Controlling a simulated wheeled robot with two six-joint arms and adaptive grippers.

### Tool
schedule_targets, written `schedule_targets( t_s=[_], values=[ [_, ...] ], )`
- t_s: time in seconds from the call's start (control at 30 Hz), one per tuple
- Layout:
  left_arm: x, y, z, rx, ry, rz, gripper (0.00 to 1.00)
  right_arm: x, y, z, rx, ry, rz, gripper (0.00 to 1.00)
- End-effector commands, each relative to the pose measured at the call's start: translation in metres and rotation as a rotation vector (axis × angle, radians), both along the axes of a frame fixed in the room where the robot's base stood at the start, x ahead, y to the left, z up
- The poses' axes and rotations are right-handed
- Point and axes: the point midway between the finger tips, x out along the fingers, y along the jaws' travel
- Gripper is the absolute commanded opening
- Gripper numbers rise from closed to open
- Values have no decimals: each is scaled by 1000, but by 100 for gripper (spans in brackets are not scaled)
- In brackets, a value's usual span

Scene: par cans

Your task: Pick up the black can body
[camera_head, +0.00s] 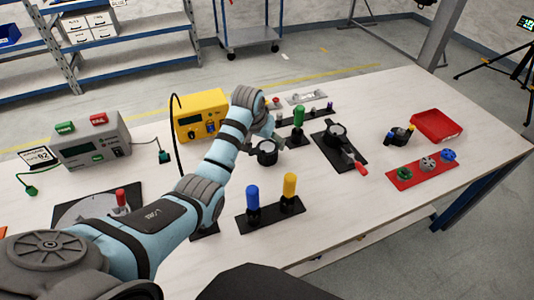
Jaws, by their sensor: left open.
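A short, round black can body (267,154) with a lighter grey top shows at the middle of the table, just below my left wrist. My left arm reaches in from the left and bends down there. My left gripper (275,137) is open and small in view, close beside the black can body. I cannot tell whether its fingers touch the can. My right gripper is not in view.
A black base with blue and yellow cylinders (290,184) stands in front. A green-topped part (298,117) stands behind. A red tray (436,125) and a red plate with knobs (406,177) lie right. A yellow box (205,104) and grey device (90,140) stand left.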

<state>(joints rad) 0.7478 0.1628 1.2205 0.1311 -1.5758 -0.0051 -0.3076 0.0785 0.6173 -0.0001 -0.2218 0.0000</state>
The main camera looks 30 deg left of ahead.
Motion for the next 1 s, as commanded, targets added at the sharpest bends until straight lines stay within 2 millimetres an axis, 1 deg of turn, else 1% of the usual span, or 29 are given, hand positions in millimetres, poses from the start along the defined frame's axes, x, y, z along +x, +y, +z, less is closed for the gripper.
schedule_targets(
  t_s=[0.03, 0.1, 0.17, 0.27, 0.4, 0.5, 0.73, 0.97, 1.0],
  values=[
    [4, 0, -14, -1, 4, 0, 83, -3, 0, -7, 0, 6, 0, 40],
    [10, 0, -23, -1, 4, 0, 83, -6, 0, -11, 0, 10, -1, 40],
    [13, 0, -28, -2, 4, 1, 83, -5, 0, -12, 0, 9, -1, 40],
    [16, 1, -36, -2, 5, 1, 83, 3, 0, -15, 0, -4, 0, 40],
    [28, 4, -63, -2, 6, 1, 83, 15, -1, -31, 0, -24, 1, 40],
    [34, 4, -77, -1, 4, 2, 83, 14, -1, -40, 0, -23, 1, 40],
    [36, 4, -76, -1, 3, 1, 83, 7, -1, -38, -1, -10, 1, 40],
    [35, 5, -76, -1, 3, 2, 46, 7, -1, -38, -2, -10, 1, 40],
    [35, 5, -76, -1, 3, 2, 40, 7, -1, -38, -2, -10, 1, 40]
  ],
)
